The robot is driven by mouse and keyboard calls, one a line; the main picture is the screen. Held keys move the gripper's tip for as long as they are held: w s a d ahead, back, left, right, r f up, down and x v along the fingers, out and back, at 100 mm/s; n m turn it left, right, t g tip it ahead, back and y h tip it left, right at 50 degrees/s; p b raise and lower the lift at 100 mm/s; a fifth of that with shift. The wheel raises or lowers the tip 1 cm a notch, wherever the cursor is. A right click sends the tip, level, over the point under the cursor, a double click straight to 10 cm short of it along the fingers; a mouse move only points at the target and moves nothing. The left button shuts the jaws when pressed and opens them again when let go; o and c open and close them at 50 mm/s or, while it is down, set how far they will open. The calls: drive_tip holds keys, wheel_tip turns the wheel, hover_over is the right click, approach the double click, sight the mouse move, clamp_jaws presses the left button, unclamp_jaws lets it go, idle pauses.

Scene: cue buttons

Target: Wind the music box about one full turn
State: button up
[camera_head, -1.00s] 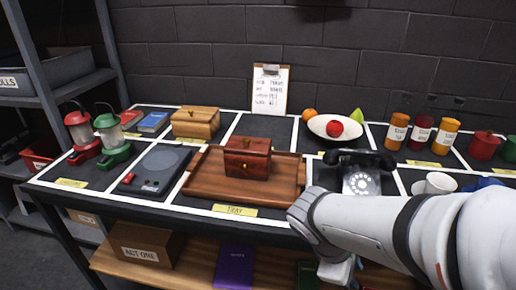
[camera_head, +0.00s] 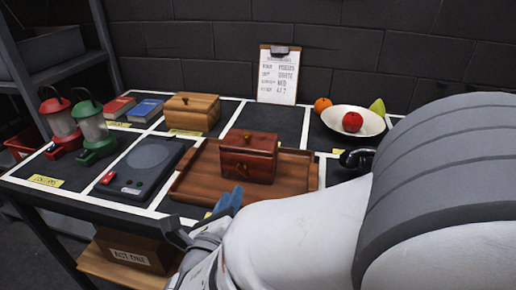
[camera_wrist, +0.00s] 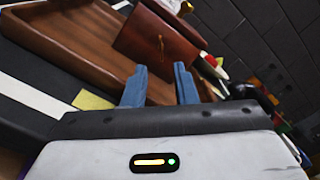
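The dark red wooden box (camera_head: 248,158), which looks like the music box, stands upright on the brown wooden tray (camera_head: 190,190). A small brass key (camera_head: 240,170) shows on its front face. In the wrist view the box (camera_wrist: 140,38) appears tilted, with the brass key (camera_wrist: 161,43) ahead of the fingers. My gripper (camera_head: 229,199) is in front of the tray's front edge. In the wrist view its blue fingers (camera_wrist: 160,86) stand apart with nothing between them, short of the box and key.
A light wooden box (camera_head: 193,112), a dark flat device (camera_head: 145,170) and red and green lanterns (camera_head: 92,130) stand to the left. A white fruit bowl (camera_head: 375,122) is at the back right. My arm hides the table's right side.

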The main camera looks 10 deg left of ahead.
sight(242, 174)
drive_tip(key=w, duration=0.2)
drive_tip(key=w+b, duration=0.1)
drive_tip(key=w, duration=0.4)
drive_tip(key=shift+d, duration=0.3)
drive_tip(key=shift+c, duration=0.5)
clamp_jaws()
drive_tip(key=shift+d, duration=0.15)
